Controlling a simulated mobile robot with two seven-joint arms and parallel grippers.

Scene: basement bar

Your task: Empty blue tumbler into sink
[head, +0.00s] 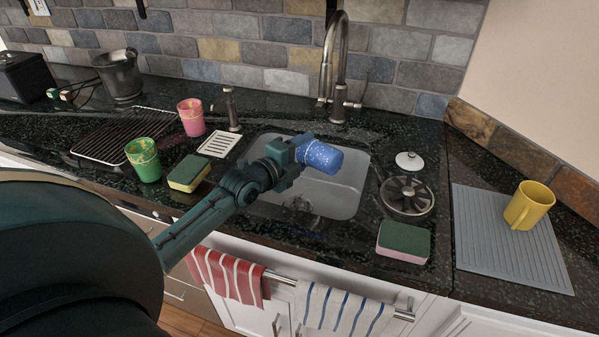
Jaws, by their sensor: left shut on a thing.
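The blue tumbler (322,157) is speckled and hangs above the sink (345,200), lying tilted nearly on its side. My left gripper (301,150) is shut on the tumbler, with the arm reaching in from the left over the counter's front edge. The inside of the tumbler and anything in it are hidden from this angle. The sink is a grey basin set in the dark counter; the arm covers its left part. The tall faucet (335,60) stands behind the basin. My right gripper is not in the view.
Left of the sink are a green cup (144,160), a pink cup (191,117), a sponge (189,173) and a soap dispenser (231,108). Right are a round metal strainer (407,196), another sponge (403,242) and a yellow mug (529,205) on a grey mat (500,250).

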